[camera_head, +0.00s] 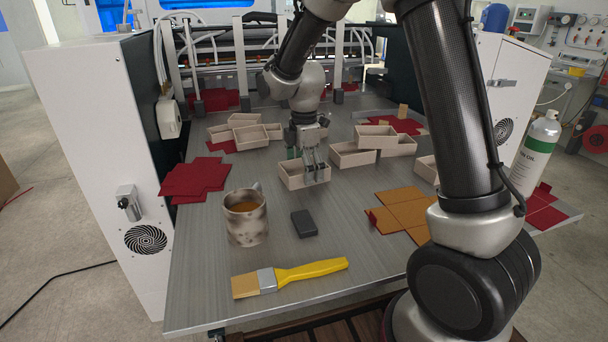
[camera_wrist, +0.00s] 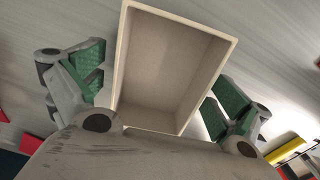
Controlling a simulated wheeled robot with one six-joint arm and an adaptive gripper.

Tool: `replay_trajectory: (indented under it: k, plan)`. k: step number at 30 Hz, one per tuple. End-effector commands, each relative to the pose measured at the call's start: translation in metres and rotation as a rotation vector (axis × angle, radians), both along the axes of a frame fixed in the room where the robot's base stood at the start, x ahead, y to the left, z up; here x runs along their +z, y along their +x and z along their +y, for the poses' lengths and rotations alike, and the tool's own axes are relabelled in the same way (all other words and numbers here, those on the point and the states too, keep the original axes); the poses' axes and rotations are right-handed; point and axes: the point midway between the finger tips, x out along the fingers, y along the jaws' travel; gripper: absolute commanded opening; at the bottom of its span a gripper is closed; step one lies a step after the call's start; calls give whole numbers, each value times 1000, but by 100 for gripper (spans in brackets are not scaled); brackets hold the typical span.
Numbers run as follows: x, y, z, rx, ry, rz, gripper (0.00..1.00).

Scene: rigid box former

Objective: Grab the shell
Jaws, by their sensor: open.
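A pale cardboard shell, an open-topped box, (camera_head: 292,180) stands on the metal table in the head view, directly under my gripper (camera_head: 307,160). In the wrist view the shell (camera_wrist: 178,62) is seen from above, empty, between the two green-padded fingers of my gripper (camera_wrist: 155,95). The fingers are spread, one on each side of the shell, with no clear contact visible. Part of the shell's near side is hidden by my gripper's body in the wrist view.
Several similar shells (camera_head: 352,155) lie behind and to the right. A mug (camera_head: 246,222), a dark block (camera_head: 304,224) and a yellow-handled brush (camera_head: 290,277) are in front. Red sheets (camera_head: 195,178) lie left, orange sheets (camera_head: 408,209) right. A bottle (camera_head: 535,150) stands at the right edge.

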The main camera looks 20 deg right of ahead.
Motion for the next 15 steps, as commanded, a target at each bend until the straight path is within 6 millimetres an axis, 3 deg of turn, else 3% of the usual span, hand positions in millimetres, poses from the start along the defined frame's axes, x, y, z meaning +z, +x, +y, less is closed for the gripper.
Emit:
replay_trajectory:
  k: [4, 12, 15]
  plan:
    - [0, 0, 0, 0, 0, 0, 100]
    - [0, 0, 0, 0, 0, 0, 52]
    - [0, 0, 0, 0, 0, 0, 52]
